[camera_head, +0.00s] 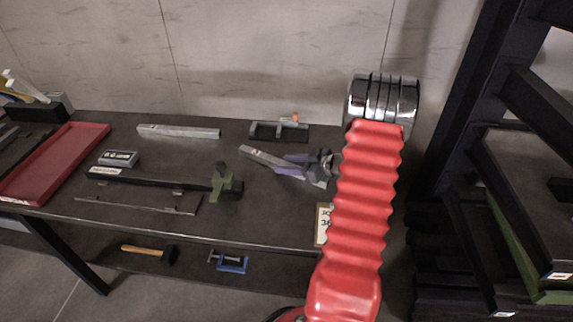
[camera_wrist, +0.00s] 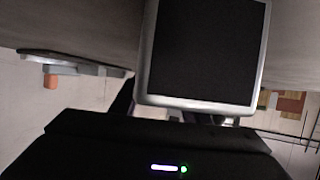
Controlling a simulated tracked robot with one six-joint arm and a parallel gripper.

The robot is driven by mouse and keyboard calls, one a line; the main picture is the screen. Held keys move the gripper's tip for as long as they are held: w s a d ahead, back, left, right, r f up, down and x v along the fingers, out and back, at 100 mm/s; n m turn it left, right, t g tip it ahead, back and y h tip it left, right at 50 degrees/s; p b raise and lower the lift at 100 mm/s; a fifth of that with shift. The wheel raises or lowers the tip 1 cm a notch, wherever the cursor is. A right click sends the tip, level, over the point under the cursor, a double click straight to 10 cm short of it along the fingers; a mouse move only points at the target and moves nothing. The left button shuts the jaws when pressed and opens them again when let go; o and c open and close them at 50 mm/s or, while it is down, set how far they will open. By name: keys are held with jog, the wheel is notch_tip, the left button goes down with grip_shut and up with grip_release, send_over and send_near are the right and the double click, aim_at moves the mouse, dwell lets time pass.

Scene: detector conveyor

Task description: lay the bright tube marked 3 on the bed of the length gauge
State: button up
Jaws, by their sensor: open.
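A bright square tube (camera_head: 262,158) lies slantwise at the right of the bench, with a mark near its left end too small to read. My gripper (camera_head: 292,165) is open, its purplish fingers seeming to flank this tube without closing. In the wrist view a bright-rimmed dark square (camera_wrist: 205,50), apparently the tube's open end, is very close to the camera; the fingertips cannot be made out there. Another grey tube (camera_head: 180,131) lies at the back. What looks like the length gauge, a long dark bar (camera_head: 150,180) with a green crosspiece (camera_head: 226,182), carries no tube.
A small display box (camera_head: 118,158) stands behind the bar, and a thin dark rail (camera_head: 135,204) lies in front. A red tray (camera_head: 60,160) is at left. A grey fixture with an orange knob (camera_head: 280,131) stands behind my gripper. A dark rack (camera_head: 520,180) is at right.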

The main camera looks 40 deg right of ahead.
jog(key=v, duration=1.1)
jog(key=shift+s+d, duration=0.1)
jog(key=shift+s, duration=0.05)
dwell(0.3)
jog(key=w+a+r+g+y, duration=0.1)
jog(key=a+r+g, duration=0.35)
jog(key=a, duration=0.85)
jog(key=w+a+r+g+y, duration=0.25)
jog(key=a+r, duration=0.35)
jog(key=a, duration=0.7)
jog(key=s+a+r+m+h, duration=0.1)
jog(key=s+a+r+h, duration=0.2)
jog(key=s+a, duration=0.4)
jog(key=s+a+r+m+h, duration=0.2)
jog(key=s+a+r+h, duration=0.2)
jog(key=s+a, duration=0.3)
jog(key=shift+a+r, duration=0.6)
jog(key=shift+a, duration=0.5)
jog(key=shift+o, duration=0.2)
